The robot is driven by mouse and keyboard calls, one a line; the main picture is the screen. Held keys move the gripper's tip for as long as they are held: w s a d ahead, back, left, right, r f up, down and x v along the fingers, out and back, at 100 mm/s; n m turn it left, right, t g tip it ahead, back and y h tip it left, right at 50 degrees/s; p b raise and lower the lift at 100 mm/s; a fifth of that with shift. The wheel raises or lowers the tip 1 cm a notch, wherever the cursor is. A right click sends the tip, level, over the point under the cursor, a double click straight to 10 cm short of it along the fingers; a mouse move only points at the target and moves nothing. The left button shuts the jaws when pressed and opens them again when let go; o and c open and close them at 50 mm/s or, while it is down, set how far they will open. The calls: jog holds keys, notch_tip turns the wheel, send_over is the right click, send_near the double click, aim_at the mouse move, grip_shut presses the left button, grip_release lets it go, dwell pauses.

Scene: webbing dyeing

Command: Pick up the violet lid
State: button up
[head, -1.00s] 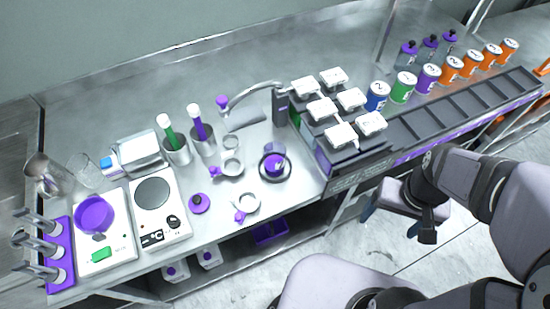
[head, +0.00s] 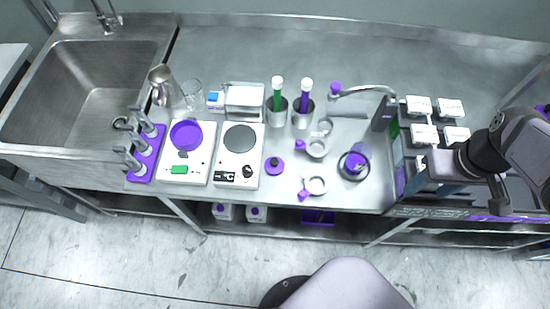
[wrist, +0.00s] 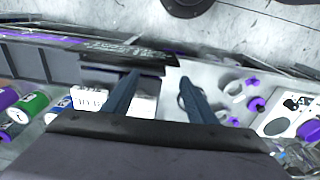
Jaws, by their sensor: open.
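The violet lid (head: 274,166), a small round disc with a darker knob, lies flat on the steel bench just right of the white hot plate. It also shows, small, on the right side of the wrist view (wrist: 256,104). My gripper is at the right of the bench, over the area of the dark rack, well apart from the lid. In the wrist view my gripper (wrist: 158,79) has its two dark blue fingers spread wide. No object shows held between them. In the head view my arm hides much of the gripper.
The hot plate (head: 238,168) stands left of the lid, with a scale bearing a violet dish (head: 186,135) beyond it. Steel cups (head: 277,110) stand behind.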

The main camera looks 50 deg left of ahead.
jog(key=a+r+n, duration=0.4)
jog(key=a+n, duration=0.1)
jog(key=a, duration=0.6)
jog(key=n+b, duration=0.4)
jog(key=n, duration=0.4)
send_over(273, 160)
notch_tip(273, 160, down, 10)
jog(key=shift+w+r, duration=0.1)
jog(key=shift+r, duration=0.05)
jog(key=shift+f+p, duration=1.3)
jog(key=shift+f, duration=2.3)
jog(key=c, duration=0.8)
